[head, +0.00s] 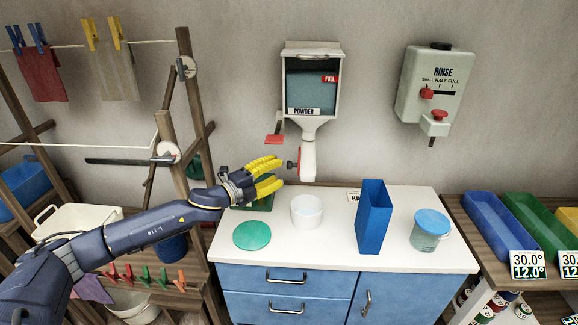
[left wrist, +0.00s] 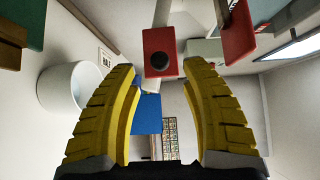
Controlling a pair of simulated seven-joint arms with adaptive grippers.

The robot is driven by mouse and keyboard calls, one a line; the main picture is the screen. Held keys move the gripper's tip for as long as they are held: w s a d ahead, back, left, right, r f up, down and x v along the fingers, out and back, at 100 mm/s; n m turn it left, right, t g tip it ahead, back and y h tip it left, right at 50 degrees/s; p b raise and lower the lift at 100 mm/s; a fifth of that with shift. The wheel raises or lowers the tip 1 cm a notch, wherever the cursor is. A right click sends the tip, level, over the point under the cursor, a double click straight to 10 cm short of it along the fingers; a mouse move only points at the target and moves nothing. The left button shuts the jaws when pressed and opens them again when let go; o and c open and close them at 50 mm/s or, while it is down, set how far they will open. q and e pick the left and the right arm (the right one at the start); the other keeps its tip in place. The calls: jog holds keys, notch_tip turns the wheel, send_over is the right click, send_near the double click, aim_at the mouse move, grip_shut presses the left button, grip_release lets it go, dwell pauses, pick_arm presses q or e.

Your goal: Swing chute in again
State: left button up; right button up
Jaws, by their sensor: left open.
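The white chute (head: 308,158) hangs below the neck of the powder dispenser (head: 311,85). A dark red knob (head: 293,165) sticks out from its left side. My left gripper (head: 278,172), with yellow fingers, is open and empty just left of the knob, fingertips pointing at it. In the left wrist view, a red block with a dark round spot (left wrist: 158,52), seemingly this knob, shows beyond the open fingers, toward the top. I cannot tell whether anything touches. The red paddle (head: 274,139) of the dispenser is just above the gripper. My right gripper is out of view.
Below on the white counter stand a white cup (head: 306,212), a tall blue container (head: 373,217), a blue-lidded jar (head: 430,230) and a green disc (head: 252,235). A green box is partly hidden under my gripper. The rinse dispenser (head: 434,85) hangs at right.

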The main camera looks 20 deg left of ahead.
aim_at(289, 165)
pick_arm(q)
jog(key=shift+x, duration=2.8)
grip_shut()
